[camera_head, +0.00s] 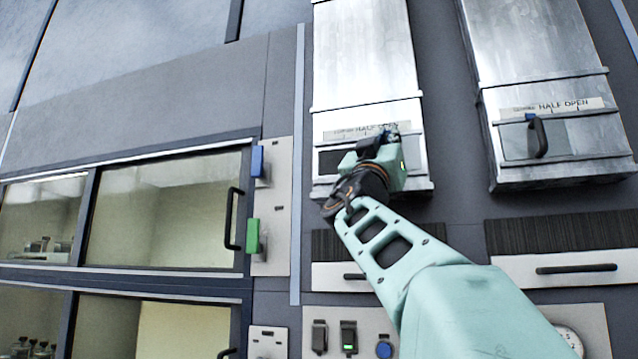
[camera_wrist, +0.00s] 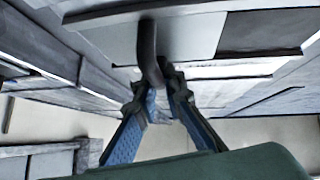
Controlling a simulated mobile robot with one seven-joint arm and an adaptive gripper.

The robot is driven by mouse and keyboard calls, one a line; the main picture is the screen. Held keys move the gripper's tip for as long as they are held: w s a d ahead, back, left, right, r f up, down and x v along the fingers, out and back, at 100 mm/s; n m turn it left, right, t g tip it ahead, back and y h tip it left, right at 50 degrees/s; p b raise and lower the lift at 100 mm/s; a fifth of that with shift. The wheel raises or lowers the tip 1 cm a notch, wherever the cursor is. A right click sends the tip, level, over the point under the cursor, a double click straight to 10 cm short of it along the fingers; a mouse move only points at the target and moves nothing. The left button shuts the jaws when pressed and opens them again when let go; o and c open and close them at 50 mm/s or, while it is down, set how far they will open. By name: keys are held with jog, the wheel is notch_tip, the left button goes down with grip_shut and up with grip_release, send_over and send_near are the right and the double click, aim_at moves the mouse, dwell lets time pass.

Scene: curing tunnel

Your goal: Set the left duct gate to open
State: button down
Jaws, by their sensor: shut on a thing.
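The left duct (camera_head: 368,55) is a tall bright metal box with a label strip (camera_head: 345,133) that reads HALF OPEN in part. A dark opening (camera_head: 329,163) shows at the left of its lower front. My gripper (camera_head: 386,138) is in front of this duct and covers most of its gate and handle in the head view. In the wrist view my gripper (camera_wrist: 160,92) is shut on the dark curved gate handle (camera_wrist: 148,45), which stands out from the pale gate plate (camera_wrist: 190,38). A dark opening (camera_wrist: 262,30) lies beside the plate there.
The right duct (camera_head: 545,60) has its own gate handle (camera_head: 541,137), with a blue pointer by a HALF OPEN label. Below are drawers with a dark handle (camera_head: 577,268) and a switch panel (camera_head: 335,322). Glass-fronted cabinets (camera_head: 165,210) stand at left.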

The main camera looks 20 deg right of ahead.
jog(key=shift+d, duration=0.15)
jog(key=c, duration=2.3)
grip_release()
jog(key=shift+c, duration=0.2)
jog(key=shift+o, duration=0.2)
jog(key=shift+s+d, duration=0.1)
jog(key=shift+s, duration=0.05)
jog(key=shift+r, duration=0.1)
